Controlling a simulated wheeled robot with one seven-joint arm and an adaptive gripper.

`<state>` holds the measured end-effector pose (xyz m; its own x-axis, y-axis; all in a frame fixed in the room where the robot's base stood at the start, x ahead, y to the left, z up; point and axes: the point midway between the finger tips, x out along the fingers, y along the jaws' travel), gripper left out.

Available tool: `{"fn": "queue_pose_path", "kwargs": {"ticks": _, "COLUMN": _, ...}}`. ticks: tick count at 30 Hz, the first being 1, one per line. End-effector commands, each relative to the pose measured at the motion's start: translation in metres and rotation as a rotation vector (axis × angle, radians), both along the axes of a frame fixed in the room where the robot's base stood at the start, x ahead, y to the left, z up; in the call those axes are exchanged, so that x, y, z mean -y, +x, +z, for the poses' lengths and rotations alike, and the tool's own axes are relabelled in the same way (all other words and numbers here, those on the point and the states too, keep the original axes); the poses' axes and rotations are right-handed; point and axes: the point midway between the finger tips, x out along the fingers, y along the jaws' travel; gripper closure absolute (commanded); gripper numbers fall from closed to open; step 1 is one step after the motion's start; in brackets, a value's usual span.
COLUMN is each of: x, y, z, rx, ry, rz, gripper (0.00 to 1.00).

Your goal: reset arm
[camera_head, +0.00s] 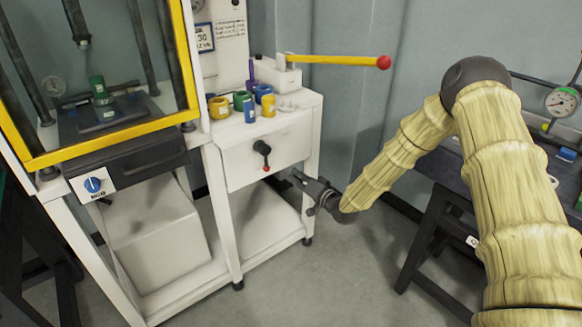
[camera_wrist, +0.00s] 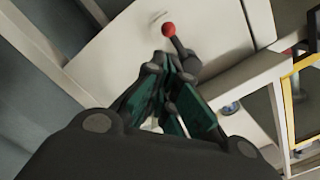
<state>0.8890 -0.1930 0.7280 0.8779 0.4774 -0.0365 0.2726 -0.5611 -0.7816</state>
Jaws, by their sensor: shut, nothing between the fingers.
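My gripper (camera_head: 301,178) is shut and empty at the end of my arm, in front of the white cabinet's front panel. In the wrist view my gripper (camera_wrist: 168,62) shows its dark green-padded fingers together at the tips. A black lever with a red end knob (camera_head: 266,167) hangs down on the panel, left of my gripper. In the wrist view the red knob (camera_wrist: 169,29) lies just beyond the fingertips. I cannot tell for sure whether the fingertips touch the lever.
A yellow-framed test press (camera_head: 108,148) stands at the left. Several coloured fittings (camera_head: 242,102) and a yellow-handled lever (camera_head: 335,61) are on the cabinet top. A dark table (camera_head: 440,168) with a dial gauge (camera_head: 561,102) is at the right. Grey floor between cabinet and table is clear.

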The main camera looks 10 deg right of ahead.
Motion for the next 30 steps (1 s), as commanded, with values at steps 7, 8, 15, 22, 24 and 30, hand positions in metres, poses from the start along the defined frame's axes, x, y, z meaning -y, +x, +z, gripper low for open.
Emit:
{"fn": "queue_pose_path", "kwargs": {"ticks": 7, "x": -0.02, "y": -0.055, "z": -0.053, "rx": -0.157, "ry": -0.106, "rz": -0.003, "gripper": 1.0}}
{"fn": "queue_pose_path", "kwargs": {"ticks": 8, "x": -0.023, "y": -0.067, "z": -0.064, "rx": -0.19, "ry": -0.132, "rz": -0.003, "gripper": 1.0}}
{"fn": "queue_pose_path", "kwargs": {"ticks": 15, "x": -0.034, "y": -0.184, "z": -0.139, "rx": -0.455, "ry": -0.342, "rz": 0.022, "gripper": 1.0}}
{"fn": "queue_pose_path", "kwargs": {"ticks": 22, "x": -0.026, "y": -0.31, "z": -0.181, "rx": -0.7, "ry": -0.548, "rz": 0.083, "gripper": 1.0}}
{"fn": "queue_pose_path", "kwargs": {"ticks": 24, "x": -0.02, "y": -0.35, "z": -0.187, "rx": -0.773, "ry": -0.609, "rz": 0.105, "gripper": 1.0}}
{"fn": "queue_pose_path", "kwargs": {"ticks": 30, "x": 0.001, "y": -0.463, "z": -0.187, "rx": -0.977, "ry": -0.781, "rz": 0.186, "gripper": 1.0}}
